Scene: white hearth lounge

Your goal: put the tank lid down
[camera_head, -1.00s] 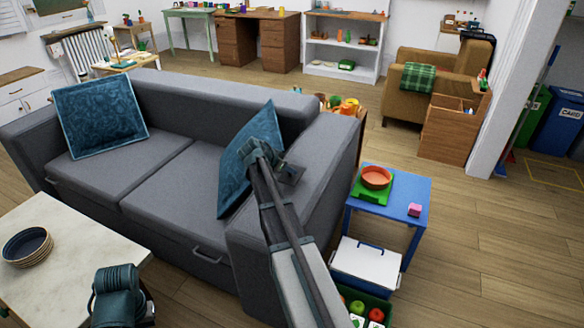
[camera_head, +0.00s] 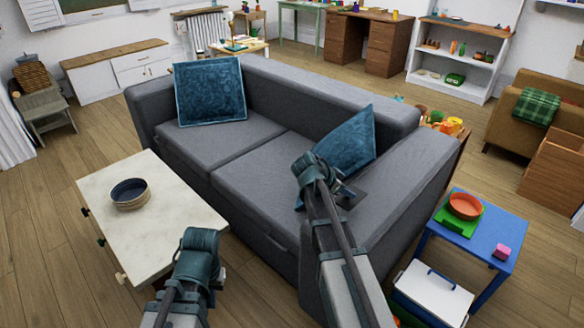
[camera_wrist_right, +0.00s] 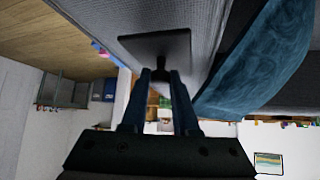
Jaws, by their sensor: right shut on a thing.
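The tank lid is a dark square plate with a small knob, seen in the right wrist view (camera_wrist_right: 160,43) and partly behind the gripper in the head view (camera_head: 350,196). My right gripper (camera_head: 330,186) is shut on its knob; the two fingers show in the right wrist view (camera_wrist_right: 162,80). The lid appears in front of the sofa's right end, near the blue cushion (camera_head: 346,140); whether it touches the sofa I cannot tell. My left gripper (camera_head: 200,243) is beside the pale coffee table's front right corner; its fingers are hidden.
A grey sofa (camera_head: 235,150) fills the middle. A blue side table (camera_head: 500,225) holds an orange bowl (camera_head: 465,206) and a pink block (camera_head: 502,251). A white lidded box (camera_head: 432,293) stands below.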

